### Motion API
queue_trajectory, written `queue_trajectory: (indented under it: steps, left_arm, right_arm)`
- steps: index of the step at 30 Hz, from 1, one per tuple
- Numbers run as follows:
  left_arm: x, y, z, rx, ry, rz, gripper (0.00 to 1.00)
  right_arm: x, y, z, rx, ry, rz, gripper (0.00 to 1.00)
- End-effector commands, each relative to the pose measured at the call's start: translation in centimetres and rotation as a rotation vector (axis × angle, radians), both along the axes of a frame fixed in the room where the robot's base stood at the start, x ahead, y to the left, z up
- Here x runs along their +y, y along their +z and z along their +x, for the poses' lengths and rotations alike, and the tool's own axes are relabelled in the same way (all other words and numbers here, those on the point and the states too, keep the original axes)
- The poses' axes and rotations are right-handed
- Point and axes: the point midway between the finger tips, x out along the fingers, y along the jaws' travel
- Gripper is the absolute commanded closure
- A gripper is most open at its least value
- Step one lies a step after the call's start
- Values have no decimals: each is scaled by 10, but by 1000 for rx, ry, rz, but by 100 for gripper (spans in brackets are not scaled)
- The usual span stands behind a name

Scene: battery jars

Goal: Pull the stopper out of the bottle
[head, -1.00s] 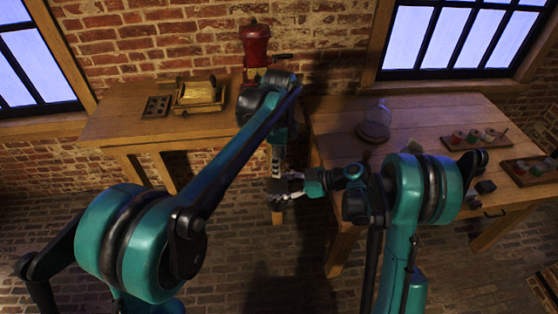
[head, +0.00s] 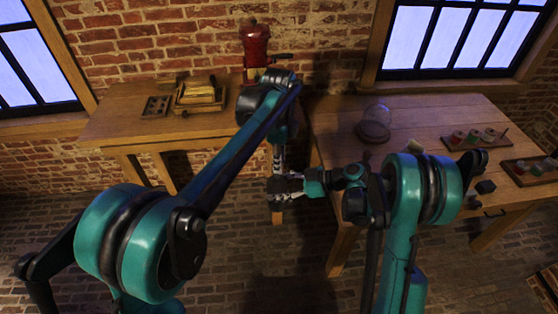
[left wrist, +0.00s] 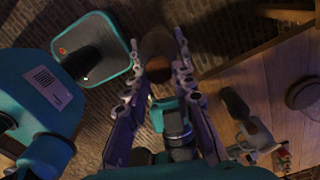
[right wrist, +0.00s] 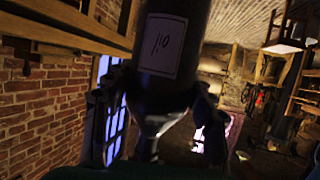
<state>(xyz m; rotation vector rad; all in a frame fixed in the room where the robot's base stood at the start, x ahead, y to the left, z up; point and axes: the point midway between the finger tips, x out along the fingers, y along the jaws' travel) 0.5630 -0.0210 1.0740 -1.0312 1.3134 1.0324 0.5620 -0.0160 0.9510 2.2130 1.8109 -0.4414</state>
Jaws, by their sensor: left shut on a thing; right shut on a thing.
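The bottle (right wrist: 172,25) is dark with a white label. It fills the top middle of the right wrist view, with a paler, glassy part (right wrist: 160,115) below the label. My right gripper (right wrist: 155,105) is shut on it; in the head view this gripper (head: 284,186) reaches in from the right. My left gripper (left wrist: 156,45) is shut on the stopper (left wrist: 155,46), a brownish round thing between its fingers. In the head view the left gripper (head: 277,160) points down just above the right one. I cannot tell whether the stopper still sits in the bottle's mouth.
A wooden table (head: 115,127) at the left bears a wooden box (head: 200,93); a red grinder (head: 255,45) stands behind my left arm. A table (head: 455,115) at the right bears a glass dome (head: 374,123) and trays of jars (head: 475,137). My grippers are over open floor.

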Motion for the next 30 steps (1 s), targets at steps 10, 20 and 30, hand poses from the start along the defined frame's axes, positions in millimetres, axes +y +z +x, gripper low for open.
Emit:
queue_trajectory:
  steps: [10, 20, 30]
  left_arm:
    - [0, 12, 0, 0, 0, 0, 100]
    - [0, 20, 0, 0, 0, 0, 100]
    - [0, 29, 0, 0, 0, 0, 100]
  right_arm:
    - [0, 0, 0, 0, 0, 1, 97]
    - [0, 0, 0, 0, 0, 1, 97]
    - [0, 0, 0, 0, 0, 1, 97]
